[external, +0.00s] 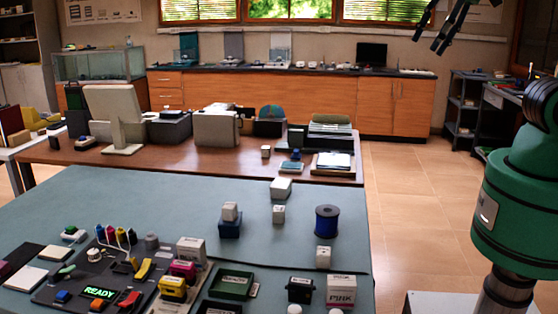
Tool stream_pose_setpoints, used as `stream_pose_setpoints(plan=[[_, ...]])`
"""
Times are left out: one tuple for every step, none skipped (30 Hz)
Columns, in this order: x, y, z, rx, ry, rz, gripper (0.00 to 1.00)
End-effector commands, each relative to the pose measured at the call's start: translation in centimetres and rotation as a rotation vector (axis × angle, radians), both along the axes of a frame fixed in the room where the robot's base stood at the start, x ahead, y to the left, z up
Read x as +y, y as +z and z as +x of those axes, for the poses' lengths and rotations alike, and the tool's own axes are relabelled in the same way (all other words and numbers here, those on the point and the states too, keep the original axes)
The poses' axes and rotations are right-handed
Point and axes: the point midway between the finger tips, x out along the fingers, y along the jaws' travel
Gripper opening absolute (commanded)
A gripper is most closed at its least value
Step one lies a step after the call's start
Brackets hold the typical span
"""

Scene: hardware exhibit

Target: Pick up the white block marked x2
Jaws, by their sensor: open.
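Several small white blocks are on the grey-green table (130,200). One white block (281,188) is near the far edge, and a smaller white block (279,215) is just in front of it. Another white block (230,211) rests on a blue block (230,229), and one more white block (323,257) stands in front of the blue spool. I cannot read an x2 mark on any of them. My gripper (428,42) is at the top right, partly cut off by the frame. It is open and empty, high above the floor and well apart from the blocks.
A blue spool (327,221) stands among the blocks. A white box marked PINK (341,289), a black box (300,289) and a green tray (231,285) are near the front. A panel with a READY sign (99,292) is at the left. A brown table (190,158) stands behind.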

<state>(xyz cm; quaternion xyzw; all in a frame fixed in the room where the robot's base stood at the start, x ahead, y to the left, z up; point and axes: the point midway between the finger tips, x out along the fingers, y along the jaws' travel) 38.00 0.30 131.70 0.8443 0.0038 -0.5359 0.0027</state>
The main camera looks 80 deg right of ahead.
Motion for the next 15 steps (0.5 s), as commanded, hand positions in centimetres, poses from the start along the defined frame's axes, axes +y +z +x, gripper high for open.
stream_pose_setpoints(plan=[[0.1,0.0,1.3,0.016,0.002,0.0,0.53],[0.1,0.0,2.0,0.022,0.003,-0.001,0.53],[0.2,0.0,3.0,0.032,0.005,-0.001,0.53],[0.3,0.0,3.8,0.039,0.006,-0.001,0.53],[0.3,-0.2,4.5,0.047,0.008,-0.001,0.53],[0.4,-0.2,5.5,0.056,0.009,-0.002,0.53],[0.4,-0.4,6.2,0.064,0.011,-0.001,0.53],[0.5,-0.5,7.0,0.07,0.012,-0.002,0.53],[0.6,-0.7,8.0,0.081,0.013,-0.001,0.53],[0.6,-0.9,8.8,0.087,0.014,-0.002,0.53],[0.7,-1.1,9.5,0.094,0.016,-0.003,0.53],[0.8,-1.4,10.6,0.103,0.017,-0.002,0.53],[0.8,-1.6,11.3,0.111,0.018,-0.003,0.53],[0.9,-1.9,12.1,0.117,0.019,-0.002,0.53],[1.0,-2.3,13.1,0.127,0.021,-0.003,0.53]])
